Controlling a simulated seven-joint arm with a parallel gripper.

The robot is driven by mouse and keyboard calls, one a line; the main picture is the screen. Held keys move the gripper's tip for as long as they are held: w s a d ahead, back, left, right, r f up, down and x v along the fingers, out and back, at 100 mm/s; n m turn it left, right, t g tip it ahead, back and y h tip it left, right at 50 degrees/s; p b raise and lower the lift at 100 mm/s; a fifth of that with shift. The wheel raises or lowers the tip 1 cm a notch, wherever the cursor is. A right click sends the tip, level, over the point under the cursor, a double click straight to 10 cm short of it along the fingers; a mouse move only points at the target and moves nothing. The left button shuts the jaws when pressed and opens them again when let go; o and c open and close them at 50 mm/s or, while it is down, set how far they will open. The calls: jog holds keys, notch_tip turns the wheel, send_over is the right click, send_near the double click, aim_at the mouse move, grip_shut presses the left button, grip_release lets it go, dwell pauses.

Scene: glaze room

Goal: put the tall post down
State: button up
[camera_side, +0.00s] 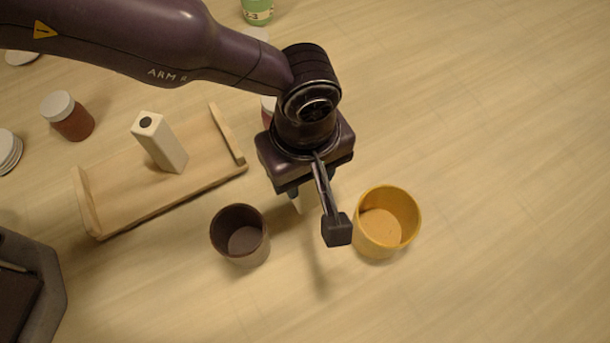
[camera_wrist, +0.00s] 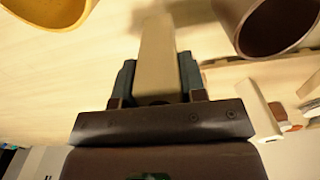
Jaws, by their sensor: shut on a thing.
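My gripper (camera_wrist: 157,80) is shut on a tan, square-sided post (camera_wrist: 157,48), which sits between the two dark fingers in the wrist view. In the side view my gripper (camera_side: 296,192) is above the table between two pots, and only a pale bit of the held post (camera_side: 296,204) shows below it. The rest is hidden by my wrist, so its full length and its gap to the table cannot be told. Another post (camera_side: 166,150), pale with a dark round spot on top, stands on a wooden tray (camera_side: 125,207); it also shows in the wrist view (camera_wrist: 258,112).
A dark brown pot (camera_side: 240,250) stands left of my gripper and a yellow pot (camera_side: 402,240) right of it. Lidded jars (camera_side: 72,122) stand at the left, and a grey bin (camera_side: 45,265) at lower left. The table's right side is clear.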

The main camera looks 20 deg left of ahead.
notch_tip(320, 180, up, 8)
jog(key=shift+f, duration=0.15)
notch_tip(320, 180, up, 6)
jog(key=s+a+n, duration=0.3)
jog(key=a+n, duration=0.7)
jog(key=a, duration=1.7)
jog(key=shift+m, duration=0.3)
jog(key=shift+d+f, duration=0.2)
jog(key=shift+f, duration=3.2)
jog(key=shift+d+f, duration=0.15)
jog(key=shift+f, duration=3.2)
